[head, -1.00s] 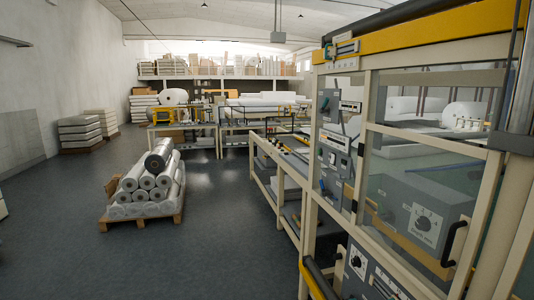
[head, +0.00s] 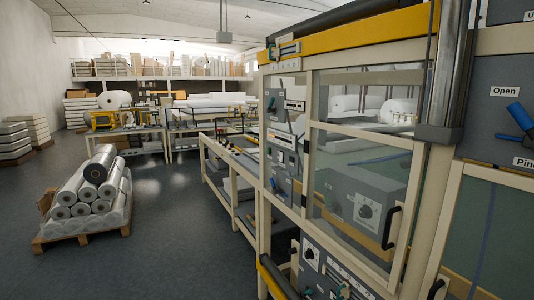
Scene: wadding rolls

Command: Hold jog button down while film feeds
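The machine (head: 309,130) with a cream frame and yellow top beam fills the right half of the head view. Grey control panels (head: 284,150) with small knobs and switches sit on its near left post. A lower panel (head: 325,275) carries a dial and a green-tipped control. A grey box with a dial (head: 365,208) shows behind the clear door. A panel at the far right has a blue lever (head: 518,125) under an "Open" label. I cannot tell which control is the jog button, and no film is seen moving. Neither of my grippers is in view.
A pallet (head: 82,236) stacked with wrapped rolls (head: 92,190) stands on the floor at left. A long low bench (head: 228,178) runs back from the machine. The floor (head: 165,235) between pallet and bench is clear. The door handle (head: 390,227) sticks out.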

